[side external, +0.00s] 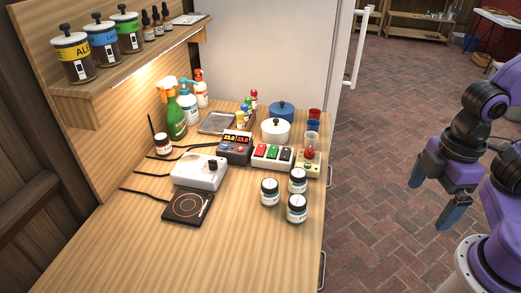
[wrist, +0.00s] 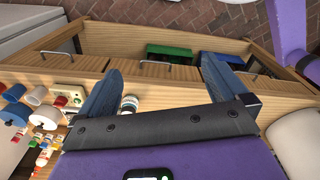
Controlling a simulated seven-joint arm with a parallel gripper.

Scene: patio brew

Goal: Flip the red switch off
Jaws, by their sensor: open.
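A white switch box (side external: 286,162) stands on the wooden counter, in the middle right of the side external view. It carries a red switch (side external: 261,150) at its left, a green one beside it and a dark one at its right. Whether the red switch is on or off is too small to tell. My gripper (side external: 436,193) is open and empty, off the counter's right side and well apart from the switch box. Its two blue fingers are spread in the wrist view (wrist: 161,64), where I cannot make out the red switch.
A controller with red digits (side external: 236,147) stands left of the switch box, and a small box with a red knob (side external: 308,158) stands right. Several dark jars (side external: 270,192) stand in front. A white pot (side external: 276,131) is behind. The counter's front (side external: 250,255) is clear.

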